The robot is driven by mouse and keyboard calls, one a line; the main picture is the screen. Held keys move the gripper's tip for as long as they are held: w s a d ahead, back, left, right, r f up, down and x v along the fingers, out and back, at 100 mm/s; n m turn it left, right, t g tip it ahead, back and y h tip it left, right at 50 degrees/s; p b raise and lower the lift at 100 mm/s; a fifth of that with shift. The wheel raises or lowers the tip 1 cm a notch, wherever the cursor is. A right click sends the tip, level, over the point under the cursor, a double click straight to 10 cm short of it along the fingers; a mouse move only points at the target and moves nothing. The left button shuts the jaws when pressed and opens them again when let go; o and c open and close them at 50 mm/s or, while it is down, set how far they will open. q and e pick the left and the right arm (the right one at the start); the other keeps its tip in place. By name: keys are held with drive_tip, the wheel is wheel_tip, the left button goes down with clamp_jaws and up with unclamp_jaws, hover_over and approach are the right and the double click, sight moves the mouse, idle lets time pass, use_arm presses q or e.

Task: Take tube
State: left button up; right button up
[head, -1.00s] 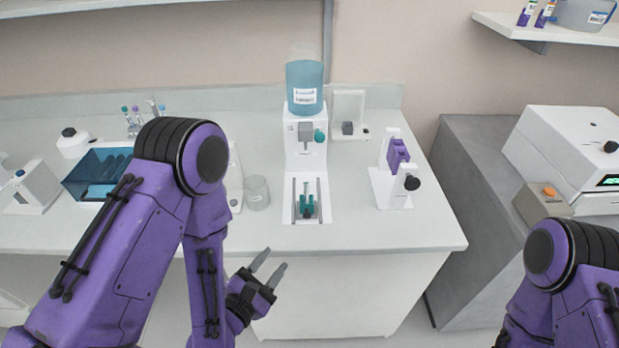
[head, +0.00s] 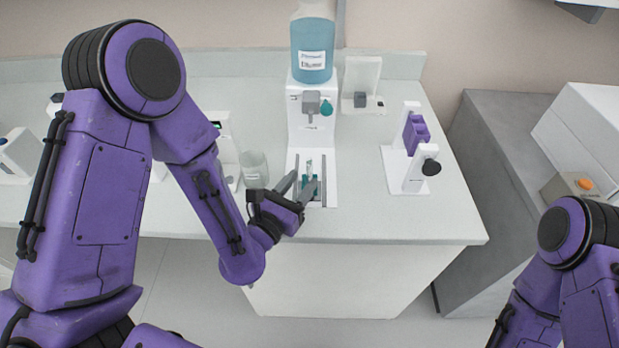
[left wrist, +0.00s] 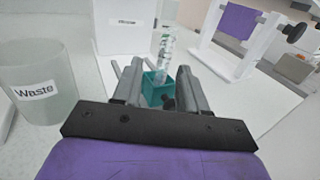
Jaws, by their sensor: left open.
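A clear tube (head: 309,168) stands upright in a small teal holder (head: 306,188) on the track at the front of the white dispenser. The tube (left wrist: 165,48) and the teal holder (left wrist: 156,86) also show in the left wrist view, just beyond the fingertips. My left gripper (head: 301,184) is open and empty, with its fingers pointing at the holder. In the left wrist view its two fingers (left wrist: 160,85) lie to either side of the holder's near face. My right gripper is out of view; only part of my right arm shows.
A clear beaker (head: 254,168), labelled Waste in the left wrist view (left wrist: 38,85), stands left of the track. The dispenser (head: 311,120) carries a blue bottle (head: 312,50). A white stand with a purple block (head: 416,133) stands right. The counter's front right is clear.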

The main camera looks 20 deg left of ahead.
sight(308, 175)
use_arm(q)
drive_tip(key=w, duration=0.1)
drive_tip(key=w+p, duration=0.1)
drive_tip(key=w+d, duration=0.1)
drive_tip(key=shift+w+r+p, duration=0.15)
drive_tip(key=shift+r+p, duration=0.15)
drive_tip(key=shift+r, duration=0.1)
drive_tip(key=shift+w+d, duration=0.15)
drive_tip(key=shift+w, duration=0.05)
drive_tip(key=shift+f, duration=0.1)
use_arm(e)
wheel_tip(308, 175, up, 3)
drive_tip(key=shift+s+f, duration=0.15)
use_arm(q)
drive_tip(key=shift+w+f, duration=0.1)
drive_tip(key=shift+w, duration=0.05)
drive_tip(key=c, duration=0.7)
